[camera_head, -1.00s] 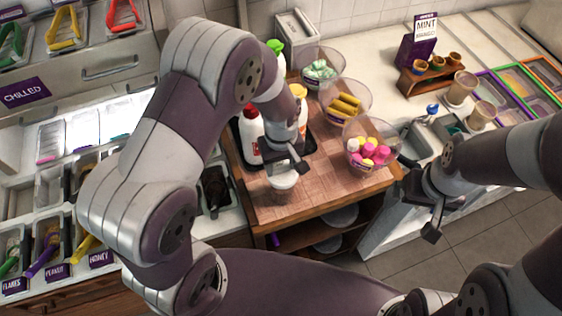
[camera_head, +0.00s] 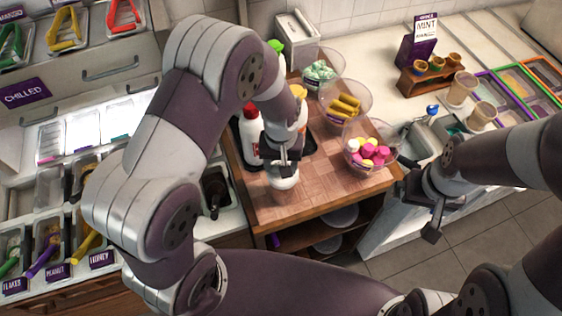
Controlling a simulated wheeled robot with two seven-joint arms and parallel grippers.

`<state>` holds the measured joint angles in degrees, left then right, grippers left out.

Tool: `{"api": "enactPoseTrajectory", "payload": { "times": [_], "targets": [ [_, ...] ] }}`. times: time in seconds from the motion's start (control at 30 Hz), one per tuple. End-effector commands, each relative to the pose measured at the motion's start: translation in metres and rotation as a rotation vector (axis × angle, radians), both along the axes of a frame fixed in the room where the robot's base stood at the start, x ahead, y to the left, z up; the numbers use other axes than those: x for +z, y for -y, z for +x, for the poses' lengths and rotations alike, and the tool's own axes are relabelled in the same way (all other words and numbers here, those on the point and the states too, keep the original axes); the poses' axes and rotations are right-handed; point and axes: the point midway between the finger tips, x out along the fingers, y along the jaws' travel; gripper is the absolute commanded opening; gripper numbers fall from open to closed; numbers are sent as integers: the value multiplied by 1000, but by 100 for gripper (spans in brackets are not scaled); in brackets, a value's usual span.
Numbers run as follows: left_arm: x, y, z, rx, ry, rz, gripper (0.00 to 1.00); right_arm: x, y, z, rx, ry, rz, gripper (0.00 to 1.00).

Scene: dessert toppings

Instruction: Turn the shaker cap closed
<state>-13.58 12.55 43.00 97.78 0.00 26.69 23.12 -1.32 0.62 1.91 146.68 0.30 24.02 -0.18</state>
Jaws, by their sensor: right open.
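The shaker (camera_head: 285,190) stands near the front of the wooden cart top, with a pale upper part and a brownish lower part. My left gripper (camera_head: 284,168) points down right at the shaker's top. Its fingers overlap the top, so the cap is mostly hidden and I cannot tell whether they grip it. My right gripper (camera_head: 432,216) is open and empty, off the right side of the cart, well apart from the shaker.
A white bottle with a red cap (camera_head: 251,138) stands behind my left gripper. Bowls of pink and yellow sweets (camera_head: 368,155), yellow sticks (camera_head: 344,107) and mint pieces (camera_head: 320,70) line the cart's right side. The cart's front (camera_head: 325,192) is clear.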

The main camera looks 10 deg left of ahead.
Motion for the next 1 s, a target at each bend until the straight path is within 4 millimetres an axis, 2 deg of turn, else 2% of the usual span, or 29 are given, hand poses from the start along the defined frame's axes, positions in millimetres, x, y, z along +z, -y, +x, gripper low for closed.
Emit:
{"api": "enactPoseTrajectory", "payload": {
  "times": [0.87, 0.9, 0.97, 1.0],
  "targets": [
    [0, 0, 0, 1, 1, 0, 24, 0, 0, 0, 0, 0, 0, 100],
    [0, 0, 0, 1, 1, 0, 64, 0, 0, 0, 0, 0, 0, 100],
    [0, 0, 0, 1, 1, 0, 81, 0, 0, 0, 0, 0, 0, 100],
    [0, 0, 0, 1, 1, 0, 81, 0, 0, 0, 0, 0, 0, 100]
  ]
}}
